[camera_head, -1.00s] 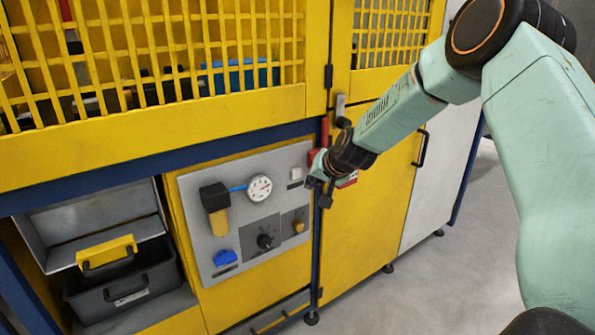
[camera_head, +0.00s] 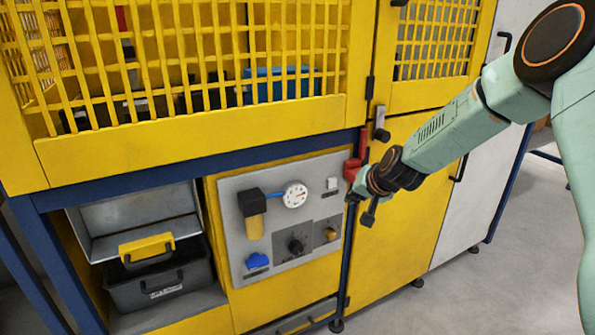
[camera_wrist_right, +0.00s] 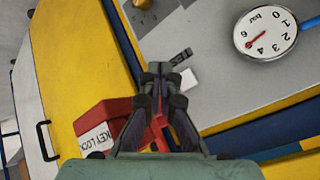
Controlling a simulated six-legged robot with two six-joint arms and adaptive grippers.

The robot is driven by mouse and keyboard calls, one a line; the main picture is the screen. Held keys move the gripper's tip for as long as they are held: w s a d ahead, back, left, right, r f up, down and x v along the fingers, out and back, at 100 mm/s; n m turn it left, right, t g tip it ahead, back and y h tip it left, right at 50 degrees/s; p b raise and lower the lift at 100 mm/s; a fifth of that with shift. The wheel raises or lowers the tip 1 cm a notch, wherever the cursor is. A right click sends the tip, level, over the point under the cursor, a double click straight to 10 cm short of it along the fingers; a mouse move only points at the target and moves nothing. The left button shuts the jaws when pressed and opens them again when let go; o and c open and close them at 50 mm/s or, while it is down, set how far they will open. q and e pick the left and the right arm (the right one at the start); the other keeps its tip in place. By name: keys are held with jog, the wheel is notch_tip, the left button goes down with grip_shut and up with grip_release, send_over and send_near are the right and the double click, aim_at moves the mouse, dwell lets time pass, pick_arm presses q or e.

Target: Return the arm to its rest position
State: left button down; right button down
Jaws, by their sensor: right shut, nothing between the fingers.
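My right arm comes in from the right in the head view. My left gripper is in no view.
The panel carries a round gauge (camera_head: 295,195), a black-and-yellow filter (camera_head: 252,215) and a black knob (camera_head: 296,246). Yellow mesh doors (camera_head: 200,105) stand above. A dark case (camera_head: 160,285) sits in an open bay at lower left. Free grey floor (camera_head: 470,295) lies at lower right.

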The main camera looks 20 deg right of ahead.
jog(key=shift+w, duration=0.1)
jog(key=s+a+f+n+g, duration=0.2)
jog(key=s+a+f, duration=0.35)
jog(key=s, duration=0.35)
jog(key=s+a+f+n+g+p, duration=0.1)
jog(key=s+a+f, duration=0.45)
jog(key=s, duration=0.35)
jog(key=s+a+f+n+g, duration=0.2)
jog(key=s+a+f, duration=0.4)
jog(key=s, duration=0.4)
jog(key=s+f+n+g, duration=0.1)
jog(key=s+f+g, duration=0.1)
jog(key=s, duration=0.6)
jog(key=s+a+f+n+g, duration=0.1)
jog(key=s+f, duration=0.1)
jog(key=s, duration=0.6)
jog(key=shift+s+a+g+p, duration=0.15)
jog(key=shift+a+g+p, duration=0.15)
jog(key=shift+g, duration=0.1)
jog(key=shift+f, duration=0.1)
